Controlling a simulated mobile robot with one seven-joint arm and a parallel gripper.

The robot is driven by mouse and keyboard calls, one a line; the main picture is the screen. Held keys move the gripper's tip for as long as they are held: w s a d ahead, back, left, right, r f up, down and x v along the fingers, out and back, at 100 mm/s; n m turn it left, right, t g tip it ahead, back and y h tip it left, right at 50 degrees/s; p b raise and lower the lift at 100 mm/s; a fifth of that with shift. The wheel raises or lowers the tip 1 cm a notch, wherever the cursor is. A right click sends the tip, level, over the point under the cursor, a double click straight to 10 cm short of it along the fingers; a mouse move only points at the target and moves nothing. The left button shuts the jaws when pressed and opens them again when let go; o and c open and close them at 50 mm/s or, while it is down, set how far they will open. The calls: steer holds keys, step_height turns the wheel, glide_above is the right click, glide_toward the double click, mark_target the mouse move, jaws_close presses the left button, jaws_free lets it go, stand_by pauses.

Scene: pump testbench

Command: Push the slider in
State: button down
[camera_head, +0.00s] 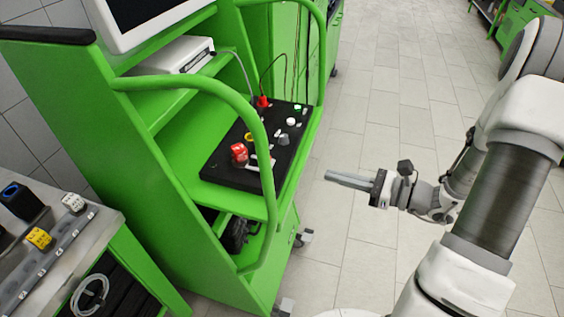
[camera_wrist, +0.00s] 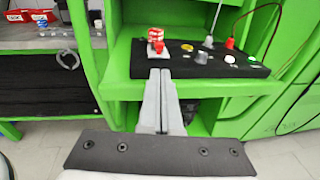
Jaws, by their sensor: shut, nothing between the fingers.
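The black control panel (camera_head: 222,168) lies on a shelf of the green testbench (camera_head: 150,170). The panel (camera_wrist: 232,70) also shows in the wrist view. It carries a red knob (camera_head: 239,152), a yellow ring button (camera_head: 249,137), a white button (camera_head: 291,122) and a green button (camera_head: 297,107). A small pale part sits beside the red knob; I cannot tell whether it is the slider. My gripper (camera_head: 329,176) is shut and empty, held over the floor to the right of the bench, apart from the panel. In the wrist view my gripper (camera_wrist: 160,72) points toward the red knob (camera_wrist: 157,46) and hides part of the panel's front.
A green curved handrail (camera_head: 255,125) runs in front of the panel. Red and dark cables rise from a red plug (camera_head: 262,102). A workbench (camera_head: 100,222) with a yellow block stands at the lower left. The tiled floor (camera_head: 370,110) behind my arm is clear.

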mark_target(282, 174)
steer(key=p+x, duration=0.1)
steer(key=x, duration=1.3)
steer(key=shift+a, duration=0.1)
steer(key=x, duration=0.3)
steer(key=shift+s+a+r+b, duration=0.15)
steer(key=shift+a+b, duration=0.15)
steer(key=shift+b, duration=0.05)
steer(key=shift+a+r, duration=0.1)
steer(key=shift+r, duration=0.05)
